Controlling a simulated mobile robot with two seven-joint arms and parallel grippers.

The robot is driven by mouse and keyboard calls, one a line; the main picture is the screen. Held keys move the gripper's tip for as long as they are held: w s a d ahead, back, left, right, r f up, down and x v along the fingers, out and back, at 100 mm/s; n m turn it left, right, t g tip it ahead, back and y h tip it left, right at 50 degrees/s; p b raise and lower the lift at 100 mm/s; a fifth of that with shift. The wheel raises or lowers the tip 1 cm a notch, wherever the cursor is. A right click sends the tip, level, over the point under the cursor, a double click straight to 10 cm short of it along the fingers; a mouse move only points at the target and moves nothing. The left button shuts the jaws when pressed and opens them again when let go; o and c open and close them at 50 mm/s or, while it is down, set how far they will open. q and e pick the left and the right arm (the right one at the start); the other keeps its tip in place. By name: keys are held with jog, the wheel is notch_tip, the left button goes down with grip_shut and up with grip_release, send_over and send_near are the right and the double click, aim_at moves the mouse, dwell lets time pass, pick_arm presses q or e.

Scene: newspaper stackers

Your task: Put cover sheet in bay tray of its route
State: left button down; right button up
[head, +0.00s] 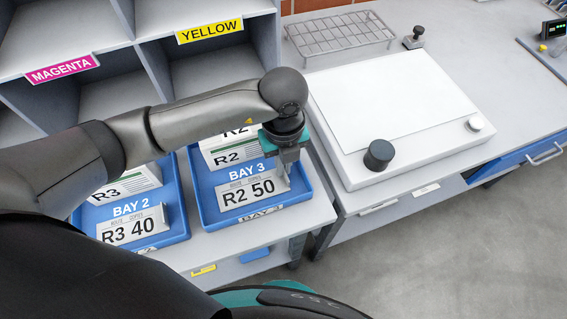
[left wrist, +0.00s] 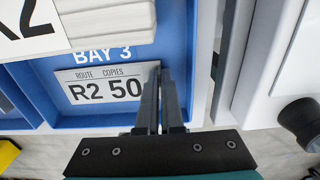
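The cover sheet marked R2 50 (head: 250,192) is at the front of the blue BAY 3 tray (head: 205,205), below the tray's BAY 3 label. It also shows in the left wrist view (left wrist: 105,88). My left gripper (head: 286,172) points down over the tray's right side. Its two fingers (left wrist: 160,75) are close together at the sheet's right end and look shut on that edge. Whether the sheet rests on the tray floor is hard to tell. Behind it in the tray is a stack marked R2 (head: 228,157). My right gripper is not in view.
The BAY 2 tray (head: 184,222) on the left holds an R3 40 sheet (head: 135,227) and an R3 stack. Shelves labelled MAGENTA (head: 62,68) and YELLOW (head: 212,28) stand behind. A white flat device (head: 400,110) with a black knob (head: 379,154) stands close on the right.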

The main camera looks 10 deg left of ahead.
pick_arm(q)
jog(key=c, duration=1.5)
grip_release()
jog(key=shift+f, duration=0.15)
jog(key=o, duration=0.4)
jog(key=shift+r, duration=0.2)
notch_tip(320, 180, up, 12)
jog(key=shift+r+p, duration=0.1)
jog(key=shift+p, duration=0.65)
jog(key=shift+s, duration=0.1)
